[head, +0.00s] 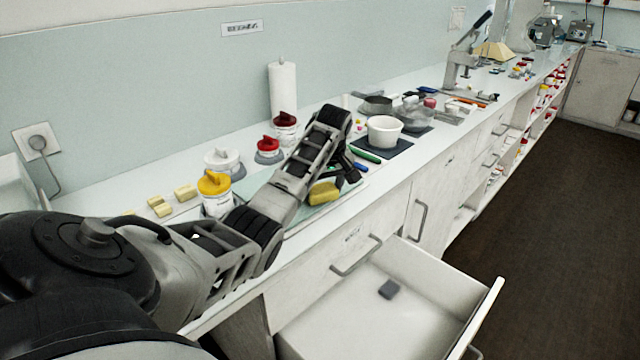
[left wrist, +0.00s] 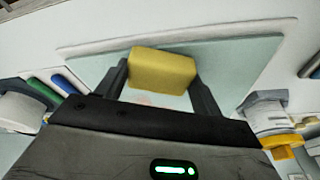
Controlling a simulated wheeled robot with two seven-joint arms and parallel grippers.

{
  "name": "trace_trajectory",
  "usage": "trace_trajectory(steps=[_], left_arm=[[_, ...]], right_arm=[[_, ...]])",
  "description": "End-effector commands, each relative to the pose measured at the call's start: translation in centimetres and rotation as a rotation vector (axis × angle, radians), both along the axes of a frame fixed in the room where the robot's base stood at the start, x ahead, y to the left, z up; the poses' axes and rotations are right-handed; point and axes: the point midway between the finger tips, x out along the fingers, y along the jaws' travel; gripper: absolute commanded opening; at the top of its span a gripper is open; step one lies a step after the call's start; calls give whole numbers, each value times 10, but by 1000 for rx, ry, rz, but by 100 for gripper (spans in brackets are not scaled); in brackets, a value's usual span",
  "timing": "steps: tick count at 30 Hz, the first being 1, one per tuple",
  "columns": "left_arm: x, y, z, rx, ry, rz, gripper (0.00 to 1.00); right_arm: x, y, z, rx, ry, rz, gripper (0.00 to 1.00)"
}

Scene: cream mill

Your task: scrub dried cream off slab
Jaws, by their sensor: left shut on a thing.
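My left gripper (left wrist: 160,85) is shut on a yellow sponge (left wrist: 162,71), which sits between its two fingers. The sponge also shows in the head view (head: 323,193), at the end of my left arm above the pale green slab (head: 303,213). In the left wrist view the slab (left wrist: 230,62) lies behind the sponge, with a faint pinkish mark on it beside the sponge. I cannot tell whether the sponge touches the slab. Any dried cream under the gripper is hidden. My right gripper is not in view.
Jars with yellow (head: 214,183), white and red lids stand left of the slab. A white bowl (head: 384,131) stands on a dark mat to its right. An open drawer (head: 340,318) with a small grey block (head: 389,289) juts out below the counter. The floor at right is clear.

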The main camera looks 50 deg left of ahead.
Motion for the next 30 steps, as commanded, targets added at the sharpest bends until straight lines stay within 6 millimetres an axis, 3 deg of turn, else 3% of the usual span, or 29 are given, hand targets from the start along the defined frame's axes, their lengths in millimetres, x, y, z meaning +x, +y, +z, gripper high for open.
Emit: trace_trajectory(steps=[7, 21, 30], left_arm=[[1, 1, 7, 1, -3, 1, 49], [1, 1, 54, 3, -4, 0, 49], [0, 1, 61, 1, -2, 1, 49]], right_arm=[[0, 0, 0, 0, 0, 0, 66], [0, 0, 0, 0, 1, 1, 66], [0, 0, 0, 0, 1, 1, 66]])
